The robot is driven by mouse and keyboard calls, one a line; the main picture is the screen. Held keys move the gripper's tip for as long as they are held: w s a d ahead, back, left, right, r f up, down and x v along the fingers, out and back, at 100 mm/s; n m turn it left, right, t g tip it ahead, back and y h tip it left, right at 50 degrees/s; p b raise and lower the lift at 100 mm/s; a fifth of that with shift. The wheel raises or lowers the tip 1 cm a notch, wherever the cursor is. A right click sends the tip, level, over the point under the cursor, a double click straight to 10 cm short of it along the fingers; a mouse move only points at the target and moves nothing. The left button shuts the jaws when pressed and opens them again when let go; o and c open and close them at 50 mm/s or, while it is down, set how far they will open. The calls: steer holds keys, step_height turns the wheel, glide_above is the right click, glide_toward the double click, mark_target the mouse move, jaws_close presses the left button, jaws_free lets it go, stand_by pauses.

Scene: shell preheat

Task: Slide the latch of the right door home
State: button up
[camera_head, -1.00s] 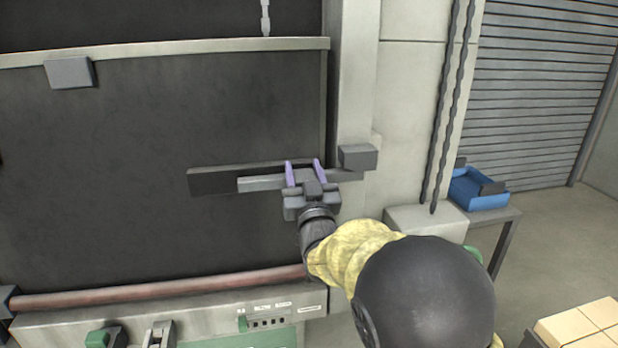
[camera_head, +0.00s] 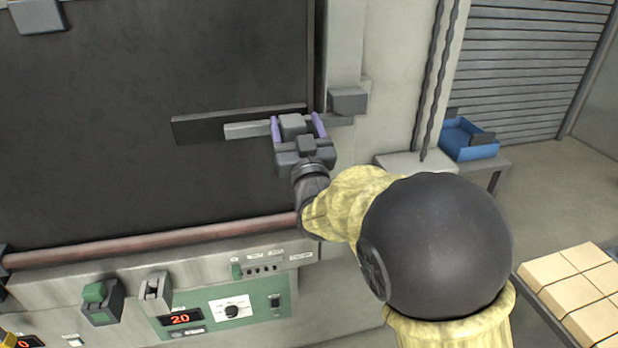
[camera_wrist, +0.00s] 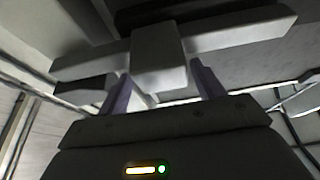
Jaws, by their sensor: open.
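The latch is a light grey bar (camera_head: 245,130) lying across the dark right door (camera_head: 150,70), in front of a dark mounting plate (camera_head: 200,127). Its right end shows just below a grey block (camera_head: 348,101) on the door post; I cannot tell whether it is seated there. A square grey knob (camera_head: 293,125) stands out from the bar. My gripper (camera_head: 298,128) is open, its purple fingers on either side of the knob. The wrist view shows the knob (camera_wrist: 160,55) between the fingers (camera_wrist: 160,88), with visible gaps, and the bar (camera_wrist: 240,32) running behind.
Below the door are a reddish rail (camera_head: 150,243) and a control panel (camera_head: 225,308) with a display reading 20. A blue bin (camera_head: 468,140) stands on a side table at right. Pale blocks (camera_head: 570,285) lie at lower right. Chains hang beside the post.

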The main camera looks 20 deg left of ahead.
steer(key=b+v, duration=0.5)
steer(key=v, duration=0.9)
steer(key=shift+s+d+b, duration=0.25)
steer(key=shift+b, duration=0.1)
steer(key=shift+f, duration=0.1)
steer(key=w+d+f+m+g+h, duration=0.25)
steer(key=d+f+h, duration=0.25)
steer(key=d+f, duration=0.35)
steer(key=w+d+f+m+g+h, duration=0.1)
steer(key=w+d+f+g+h, duration=0.3)
steer(key=d+f, duration=0.45)
steer(key=s+d+f+m+g+h, duration=0.2)
steer(key=s+d+f+g, duration=0.2)
steer(key=s+d, duration=0.2)
steer(key=s+d+f+m+g+h, duration=0.2)
steer(key=s+d+f+g, duration=0.3)
steer(key=d, duration=0.6)
steer(key=s, duration=0.2)
steer(key=shift+s+d+f+h+p, duration=0.2)
steer(key=shift+s+d+h+p, duration=0.05)
steer(key=shift+d+h+p, duration=0.1)
